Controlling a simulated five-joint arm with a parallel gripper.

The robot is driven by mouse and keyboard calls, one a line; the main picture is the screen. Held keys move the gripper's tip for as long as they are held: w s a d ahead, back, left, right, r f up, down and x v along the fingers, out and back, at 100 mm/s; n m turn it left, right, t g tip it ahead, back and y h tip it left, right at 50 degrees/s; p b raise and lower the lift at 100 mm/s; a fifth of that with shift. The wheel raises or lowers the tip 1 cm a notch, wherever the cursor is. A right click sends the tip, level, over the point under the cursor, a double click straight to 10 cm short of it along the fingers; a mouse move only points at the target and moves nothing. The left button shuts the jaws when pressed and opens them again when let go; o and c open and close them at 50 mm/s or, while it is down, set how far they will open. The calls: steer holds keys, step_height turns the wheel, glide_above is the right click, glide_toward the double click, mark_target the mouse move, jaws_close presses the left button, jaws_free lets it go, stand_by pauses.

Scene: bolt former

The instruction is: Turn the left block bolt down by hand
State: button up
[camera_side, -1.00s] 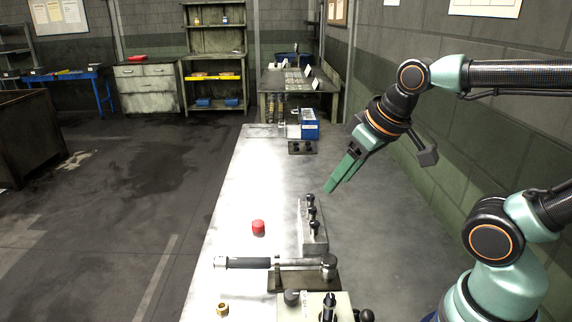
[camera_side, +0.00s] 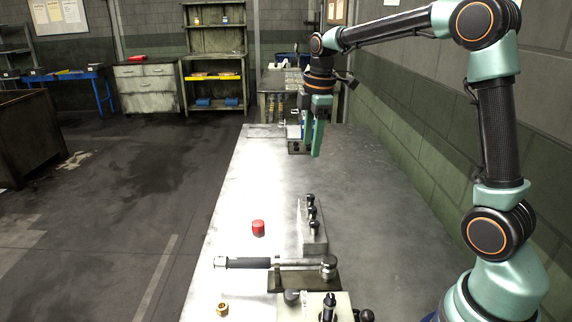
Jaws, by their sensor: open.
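The metal block (camera_side: 314,240) stands on the bench with several black-headed bolts upright in a row along its top. The bolts are the far one (camera_side: 310,199), a middle one (camera_side: 312,213) and a near one (camera_side: 314,226). From this view I cannot tell which is the left bolt. My gripper (camera_side: 315,154) has green fingers pointing down, above the far part of the bench, beyond the block and apart from it. It is open, and no object shows between its fingers. The fingers partly cover the small dark holder behind them.
A red cap (camera_side: 258,227) stands left of the block. A torque wrench (camera_side: 250,263) lies across a dark stand in front of it. A brass nut (camera_side: 222,309) and a pale fixture (camera_side: 315,305) are nearest. The bench right of the block is clear.

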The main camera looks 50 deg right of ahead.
mark_target(310, 196)
steer(key=w+d+f+n+g, duration=0.2)
steer(key=w+d+f+n, duration=0.2)
steer(key=d+f+n, duration=0.15)
steer(key=shift+m, duration=0.45)
step_height(310, 196, down, 12)
steer(key=shift+a+f, duration=0.15)
steer(key=shift+c, duration=0.3)
jaws_close()
